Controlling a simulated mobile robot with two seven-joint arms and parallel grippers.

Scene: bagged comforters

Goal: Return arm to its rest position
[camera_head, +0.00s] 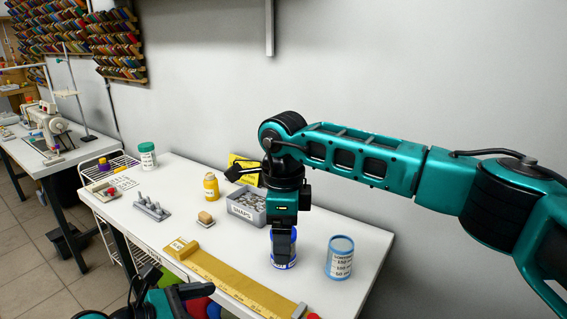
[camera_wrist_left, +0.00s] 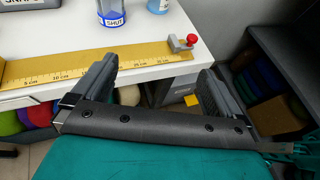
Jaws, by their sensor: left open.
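My left gripper (camera_head: 172,283) is low in the head view, in front of the table's near edge. In the left wrist view my left gripper (camera_wrist_left: 157,72) has its two fingers wide apart with nothing between them. My right arm comes in from the right, bent at the elbow over the table. My right gripper (camera_head: 283,238) points down at a blue jar (camera_head: 283,262) and hides part of it. I cannot tell whether its fingers grip the jar. The jar's labelled lower part also shows at the top of the left wrist view (camera_wrist_left: 111,17).
The white table (camera_head: 222,245) bears a yellow ruler strip (camera_head: 225,279) along its front edge. A second blue-rimmed jar (camera_head: 340,260), a grey scraps bin (camera_head: 245,207), a yellow bottle (camera_head: 211,187) and a grey peg holder (camera_head: 152,209) stand on it. Colored rolls lie below the table.

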